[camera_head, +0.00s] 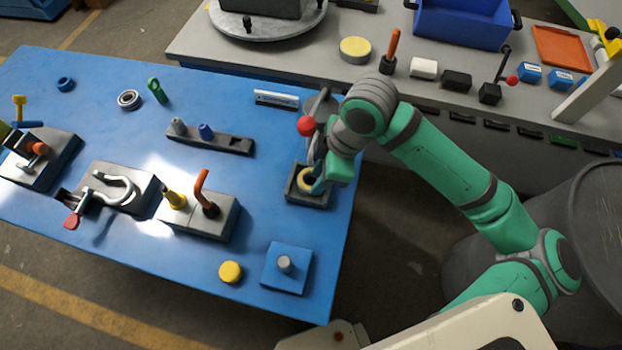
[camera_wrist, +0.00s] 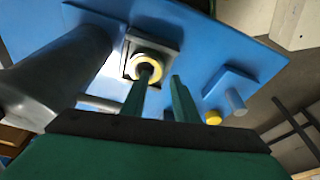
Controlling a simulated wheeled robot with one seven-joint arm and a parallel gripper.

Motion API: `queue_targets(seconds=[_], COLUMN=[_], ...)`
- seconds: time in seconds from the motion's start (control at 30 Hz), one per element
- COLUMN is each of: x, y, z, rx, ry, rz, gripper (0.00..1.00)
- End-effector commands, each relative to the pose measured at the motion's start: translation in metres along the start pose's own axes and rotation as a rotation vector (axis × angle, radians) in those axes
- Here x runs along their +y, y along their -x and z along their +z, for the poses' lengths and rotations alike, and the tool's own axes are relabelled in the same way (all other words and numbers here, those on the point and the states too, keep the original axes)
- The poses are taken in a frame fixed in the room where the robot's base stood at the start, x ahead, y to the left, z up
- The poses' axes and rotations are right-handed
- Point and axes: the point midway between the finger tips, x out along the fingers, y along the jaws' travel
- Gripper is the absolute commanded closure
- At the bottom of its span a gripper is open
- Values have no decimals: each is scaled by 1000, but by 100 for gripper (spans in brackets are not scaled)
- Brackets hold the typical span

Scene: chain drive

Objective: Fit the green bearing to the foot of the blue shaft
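A green ring-like piece (camera_head: 157,90), which looks like the green bearing, stands on edge or tilted at the back of the blue table. A short blue upright (camera_head: 206,132), possibly the blue shaft, stands in a dark block beside a grey upright; its foot is hidden in the block. My gripper (camera_head: 318,184) is at the table's right edge, over a dark square holder (camera_head: 291,196) with a yellow ring in it. In the wrist view my gripper's fingers (camera_wrist: 163,77) are apart with nothing between them. The left fingertip overlaps the yellow ring (camera_wrist: 158,70) in the picture; contact is unclear.
A lever with a red knob (camera_head: 307,126) stands close to my gripper. A blue plate with a grey peg (camera_head: 285,265) and a yellow disc (camera_head: 230,272) lie at the front. Clamps and blocks crowd the left. A grey bench (camera_head: 300,52) runs behind.

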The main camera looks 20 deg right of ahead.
Motion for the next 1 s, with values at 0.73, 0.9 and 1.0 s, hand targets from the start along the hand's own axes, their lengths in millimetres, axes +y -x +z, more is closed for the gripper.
queue_targets(seconds=[0.73,0.9,1.0], x=[4,4,4], y=[-54,-54,-54], z=[1,1,1], rx=[-1,0,0], ry=[-3,-3,-3], rz=[2,2,2], gripper=[73,100,100])
